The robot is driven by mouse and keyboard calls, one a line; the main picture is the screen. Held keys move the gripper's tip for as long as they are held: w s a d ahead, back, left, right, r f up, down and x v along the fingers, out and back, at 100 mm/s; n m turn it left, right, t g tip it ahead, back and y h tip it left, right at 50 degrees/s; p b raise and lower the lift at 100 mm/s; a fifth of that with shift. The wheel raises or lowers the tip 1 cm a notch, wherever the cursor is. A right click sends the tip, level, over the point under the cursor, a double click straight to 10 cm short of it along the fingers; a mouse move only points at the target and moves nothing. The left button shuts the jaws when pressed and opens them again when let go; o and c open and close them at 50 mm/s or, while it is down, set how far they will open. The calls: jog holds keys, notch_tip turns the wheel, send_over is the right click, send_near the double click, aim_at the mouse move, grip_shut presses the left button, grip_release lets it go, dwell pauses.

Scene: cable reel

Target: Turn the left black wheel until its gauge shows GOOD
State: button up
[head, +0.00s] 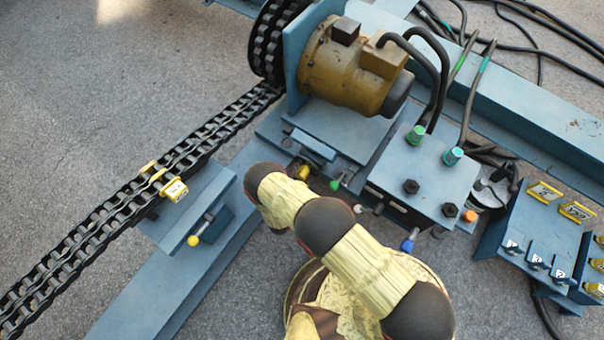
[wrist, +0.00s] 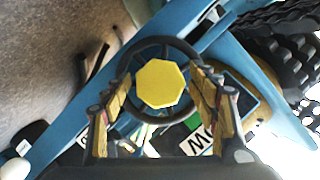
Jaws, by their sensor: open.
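In the wrist view a black wheel (wrist: 152,44) with spokes and a yellow eight-sided hub (wrist: 159,84) lies straight ahead of my gripper (wrist: 160,80). My gripper is open, with one yellow finger on each side of the hub, over the wheel's rim. I cannot tell whether the fingers touch the rim. Below the wheel a gauge face (wrist: 198,138) shows partly, with white and green areas and dark letters, a W among them; the rest is hidden by the wheel and gripper. In the head view my arm hides the wheel and gripper.
In the head view a heavy chain (head: 120,205) runs diagonally at the left, up to a yellow motor (head: 343,68). A blue box (head: 425,170) with cables and coloured fittings stands right of my arm. A switch panel (head: 525,235) is farther right. Open floor lies upper left.

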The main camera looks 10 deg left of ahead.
jog(key=shift+c, duration=0.7)
grip_shut()
